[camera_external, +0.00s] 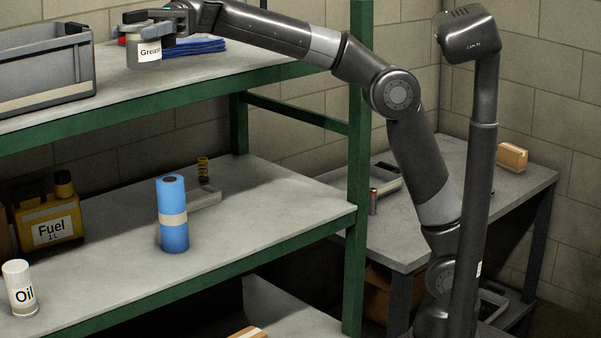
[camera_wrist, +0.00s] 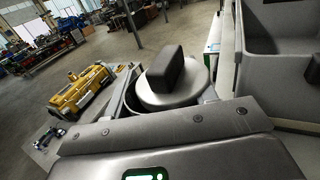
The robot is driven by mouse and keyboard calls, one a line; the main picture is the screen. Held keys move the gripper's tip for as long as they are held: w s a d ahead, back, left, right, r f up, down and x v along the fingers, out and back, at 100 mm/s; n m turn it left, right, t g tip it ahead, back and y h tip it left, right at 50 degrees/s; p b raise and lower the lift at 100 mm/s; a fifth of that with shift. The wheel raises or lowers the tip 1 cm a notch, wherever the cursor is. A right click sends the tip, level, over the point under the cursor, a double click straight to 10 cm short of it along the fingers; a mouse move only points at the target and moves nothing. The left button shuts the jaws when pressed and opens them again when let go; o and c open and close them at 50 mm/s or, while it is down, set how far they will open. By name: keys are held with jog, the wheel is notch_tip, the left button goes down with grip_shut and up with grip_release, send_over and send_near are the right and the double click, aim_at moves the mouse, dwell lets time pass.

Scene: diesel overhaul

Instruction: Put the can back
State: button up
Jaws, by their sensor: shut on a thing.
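A grey can labelled "Grease" (camera_external: 145,54) is at the upper shelf, between the grey crate and the folded blue cloths. My gripper (camera_external: 152,30) is shut around its upper part. The can looks upright, and its base is at or just above the shelf top; I cannot tell if it touches. In the wrist view, the can's round lid with a dark raised bar (camera_wrist: 172,78) sits between my two fingers. A white can labelled "Oil" (camera_external: 20,288) stands on the lower shelf at the left.
A grey crate (camera_external: 45,68) stands left of the grease can; blue cloths (camera_external: 195,46) lie to its right. The lower shelf holds a yellow fuel can (camera_external: 48,218) and a blue roll (camera_external: 172,215). A green post (camera_external: 357,170) stands beside my arm.

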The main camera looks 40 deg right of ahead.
jog(key=s+a+f+n+g+h, duration=0.1)
jog(key=s+a+f+n+g, duration=0.15)
jog(key=s+a, duration=0.2)
jog(key=s+a+f+n+g+h, duration=0.1)
jog(key=s+a+f+g+h, duration=0.15)
jog(key=s, duration=0.35)
jog(key=s+a+f+n+g+h, duration=0.1)
jog(key=s+a+f, duration=0.2)
jog(key=s+f, duration=0.4)
jog(key=s+a+f+n+g+h, duration=0.25)
jog(key=s+f, duration=0.35)
jog(key=f, duration=0.4)
jog(key=w+a+f+m+t+y, duration=0.1)
jog(key=w+f+m+t+y, duration=0.4)
jog(key=w, duration=0.4)
jog(key=w+f+m+t+y, duration=0.3)
jog(key=w+m+t, duration=0.1)
jog(key=w+t, duration=0.4)
jog(key=w+d+f+m+t, duration=0.2)
jog(key=w+d+m+t, duration=0.15)
jog(key=w, duration=0.65)
jog(key=w+d+f+m+t, duration=0.3)
jog(key=w+d+t, duration=0.2)
jog(key=w, duration=0.5)
jog(key=shift+t+h, duration=0.4)
jog(key=shift+h, duration=0.1)
jog(key=shift+f, duration=4.9)
